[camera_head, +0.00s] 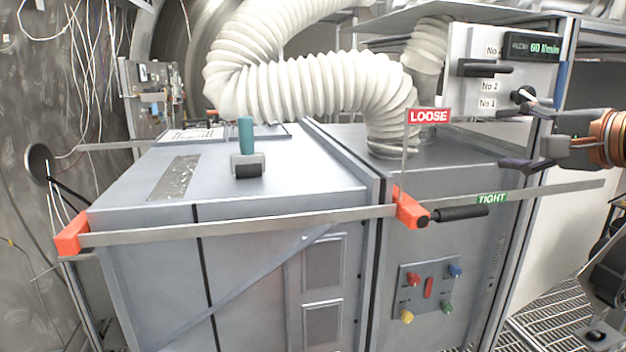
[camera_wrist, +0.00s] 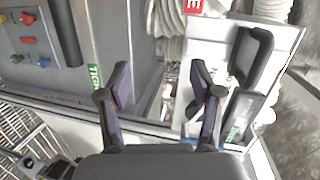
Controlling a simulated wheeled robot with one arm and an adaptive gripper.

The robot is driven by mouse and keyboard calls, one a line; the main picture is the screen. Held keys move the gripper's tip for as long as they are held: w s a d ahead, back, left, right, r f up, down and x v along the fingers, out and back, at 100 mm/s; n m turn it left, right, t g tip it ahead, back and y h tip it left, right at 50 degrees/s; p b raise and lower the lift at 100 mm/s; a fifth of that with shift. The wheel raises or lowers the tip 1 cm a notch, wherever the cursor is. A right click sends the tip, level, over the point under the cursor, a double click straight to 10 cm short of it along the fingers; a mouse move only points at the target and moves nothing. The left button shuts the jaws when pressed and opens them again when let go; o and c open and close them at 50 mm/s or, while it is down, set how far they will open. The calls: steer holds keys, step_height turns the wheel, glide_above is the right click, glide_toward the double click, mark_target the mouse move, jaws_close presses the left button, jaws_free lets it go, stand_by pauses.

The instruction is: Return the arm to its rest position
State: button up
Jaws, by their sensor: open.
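My gripper (camera_head: 521,137) is at the right in the head view, reaching in from the right edge in front of the panel with the flow display. In the wrist view my gripper (camera_wrist: 161,88) shows two dark fingers spread apart with nothing between them. The panel (camera_head: 486,103) carries a display reading 60 l/min, a black handle (camera_head: 485,68) and a small black knob (camera_head: 522,95). The black handle also shows in the wrist view (camera_wrist: 251,57), to the right of the fingers and apart from them.
A metal strap (camera_head: 250,224) with orange ends crosses the grey cabinet's front. Its black lever (camera_head: 460,213) points right, beside the green TIGHT label (camera_head: 491,198). A white corrugated hose (camera_head: 300,84) runs above. A teal-handled tool (camera_head: 246,145) stands on top. Grating floor (camera_head: 560,322) lies lower right.

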steer(key=a+f+n+g, duration=0.1)
steer(key=a+f, duration=0.2)
steer(key=a+f+n+g, duration=0.2)
steer(key=a+f, duration=0.1)
steer(key=a, duration=0.1)
steer(key=a+f+n+g, duration=0.1)
steer(key=a+f, duration=0.3)
steer(key=shift+s+a+n+y, duration=0.1)
steer(key=shift+n+y, duration=0.2)
steer(key=shift+y, duration=0.1)
steer(key=s+a+f+n+g+h, duration=0.1)
steer(key=s+a+f+n+g, duration=0.2)
steer(key=f, duration=0.4)
steer(key=s+a+f+n+g+h, duration=0.1)
steer(key=s+a+f+n+g, duration=0.15)
steer(key=s+f, duration=0.35)
steer(key=s+a+f+n+g+h, duration=0.1)
steer(key=s+a+f+g, duration=0.25)
steer(key=f, duration=0.55)
steer(key=s+d+f+n+g+h, duration=0.2)
steer(key=s+f, duration=0.6)
steer(key=s, duration=0.4)
steer(key=shift+s+d+f+n+g, duration=0.2)
steer(key=shift+d+n+g, duration=0.25)
steer(key=shift+d+g, duration=0.5)
